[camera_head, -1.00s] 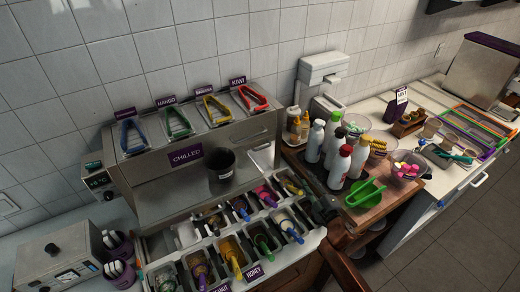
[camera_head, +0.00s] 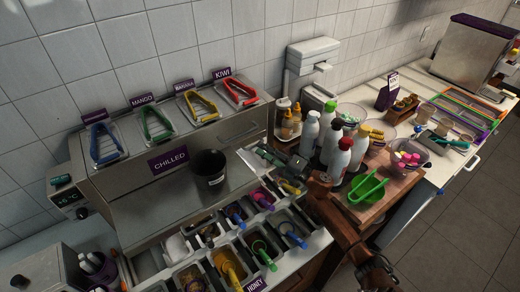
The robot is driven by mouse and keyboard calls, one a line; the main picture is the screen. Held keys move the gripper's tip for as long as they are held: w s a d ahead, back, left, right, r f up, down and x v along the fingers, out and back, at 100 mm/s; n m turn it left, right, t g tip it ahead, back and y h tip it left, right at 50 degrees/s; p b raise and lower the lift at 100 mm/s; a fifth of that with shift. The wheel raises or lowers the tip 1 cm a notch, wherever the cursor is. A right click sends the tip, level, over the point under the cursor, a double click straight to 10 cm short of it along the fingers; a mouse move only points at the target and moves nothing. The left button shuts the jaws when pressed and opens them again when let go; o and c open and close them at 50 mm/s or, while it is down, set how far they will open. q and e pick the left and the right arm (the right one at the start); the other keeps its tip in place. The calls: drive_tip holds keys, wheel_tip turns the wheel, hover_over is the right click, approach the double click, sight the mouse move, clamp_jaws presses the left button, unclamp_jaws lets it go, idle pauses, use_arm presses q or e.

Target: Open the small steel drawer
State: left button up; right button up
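The steel chilled unit (camera_head: 150,190) stands at the left with a purple "CHILLED" sign. A small steel drawer front with a bar handle (camera_head: 240,132) is at the right end of its upper face and looks closed. My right gripper (camera_head: 264,154) reaches in from the lower right, over the back of the topping bins, below and just right of that handle. I see no clear contact with the handle. Its fingers are small and dark, so I cannot tell whether they are open or shut. My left gripper is not in view.
A black cup (camera_head: 209,172) stands on the steel ledge left of my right gripper. Topping bins with ladles (camera_head: 245,240) lie below it. Coloured tongs (camera_head: 157,125) rest on the unit's top.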

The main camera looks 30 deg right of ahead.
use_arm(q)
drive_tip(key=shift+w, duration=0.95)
use_arm(e)
drive_tip(key=shift+x, duration=0.8)
drive_tip(key=shift+c, duration=0.4)
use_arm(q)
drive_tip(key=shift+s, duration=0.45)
use_arm(e)
clamp_jaws()
drive_tip(key=shift+f, duration=0.1)
